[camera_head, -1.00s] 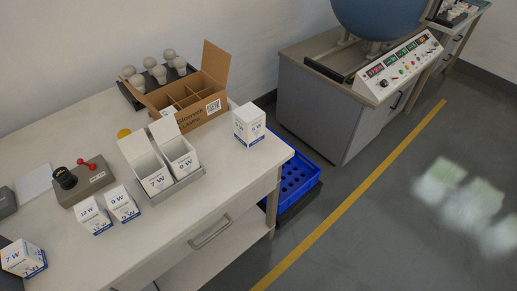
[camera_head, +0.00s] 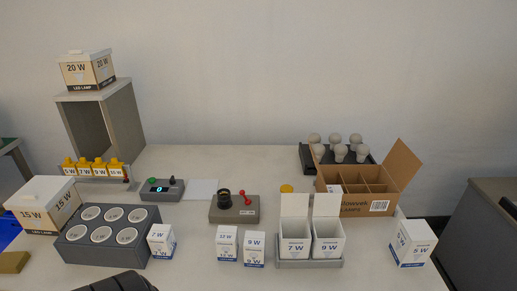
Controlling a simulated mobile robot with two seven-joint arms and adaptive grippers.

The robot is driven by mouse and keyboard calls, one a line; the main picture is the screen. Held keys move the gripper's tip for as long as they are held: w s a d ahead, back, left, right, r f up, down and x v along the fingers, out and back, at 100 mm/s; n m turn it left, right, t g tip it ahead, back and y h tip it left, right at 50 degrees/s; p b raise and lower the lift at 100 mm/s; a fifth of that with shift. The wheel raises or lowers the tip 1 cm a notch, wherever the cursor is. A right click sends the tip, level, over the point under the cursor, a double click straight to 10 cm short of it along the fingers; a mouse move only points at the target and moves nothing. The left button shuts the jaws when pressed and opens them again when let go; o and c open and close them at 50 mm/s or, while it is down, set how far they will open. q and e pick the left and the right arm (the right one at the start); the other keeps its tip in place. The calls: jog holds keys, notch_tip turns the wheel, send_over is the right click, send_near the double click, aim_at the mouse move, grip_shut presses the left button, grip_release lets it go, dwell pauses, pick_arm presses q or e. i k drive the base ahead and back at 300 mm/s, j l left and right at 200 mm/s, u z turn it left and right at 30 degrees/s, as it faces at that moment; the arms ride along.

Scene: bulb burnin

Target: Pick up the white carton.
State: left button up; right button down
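Several white cartons stand on the table, and I cannot tell which one is meant. A 7 W carton (camera_head: 161,242) stands at the right of the grey socket block. A 12 W carton (camera_head: 227,244) and a 9 W carton (camera_head: 254,250) stand side by side near the front middle. Two white cartons with raised lids, 7 W (camera_head: 295,247) and 9 W (camera_head: 328,245), stand in a grey tray (camera_head: 308,264). Another white carton (camera_head: 411,243) stands alone at the right. A black ribbed part at the bottom edge, apparently my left gripper (camera_head: 117,283), is cut off; its fingertips are hidden. My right gripper is not in view.
The socket block (camera_head: 108,255), a 15 W box (camera_head: 45,205), a shelf (camera_head: 102,125) with a 20 W box (camera_head: 87,70) and a row of yellow items (camera_head: 92,168) fill the left. Controls (camera_head: 234,208) stand mid-table. An open brown box (camera_head: 352,204) and bulb tray (camera_head: 340,155) stand right.

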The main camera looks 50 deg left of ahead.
aim_at(254, 243)
jog(key=u, duration=1.5)
